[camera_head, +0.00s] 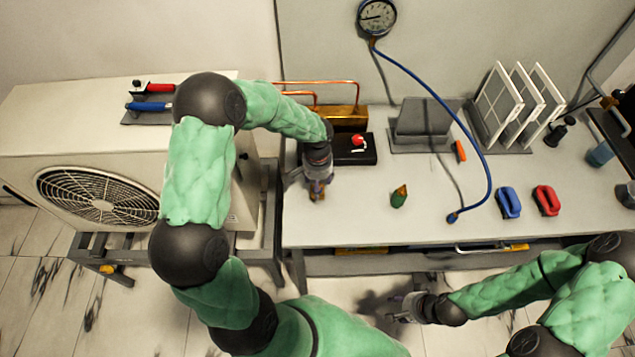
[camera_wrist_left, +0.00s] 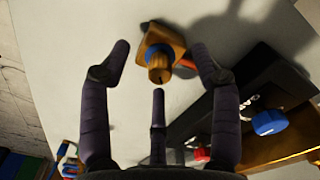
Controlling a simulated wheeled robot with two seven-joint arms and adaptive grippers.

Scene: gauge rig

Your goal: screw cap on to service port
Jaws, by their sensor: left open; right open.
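My left gripper (camera_head: 318,186) hangs open over the left end of the table. In the left wrist view its spread fingers surround a brass fitting (camera_wrist_left: 160,66) with a round top and a wider base; I see no finger contact. I cannot tell whether this is the cap or another part. A black block (camera_head: 356,150) behind the gripper carries a red cap (camera_head: 358,140); a blue cap (camera_wrist_left: 268,122) also shows in the left wrist view. Copper pipes lead to a brass block (camera_head: 347,115), where the service port is not clearly visible. My right gripper (camera_head: 397,311) is open and empty before the table.
A gauge (camera_head: 376,18) hangs on the wall with a blue hose (camera_head: 481,145) curving onto the table. A small green and orange object (camera_head: 399,196), a blue clamp (camera_head: 508,203) and a red clamp (camera_head: 546,200) lie right. A fan unit (camera_head: 100,197) stands left. The table's front middle is mostly clear.

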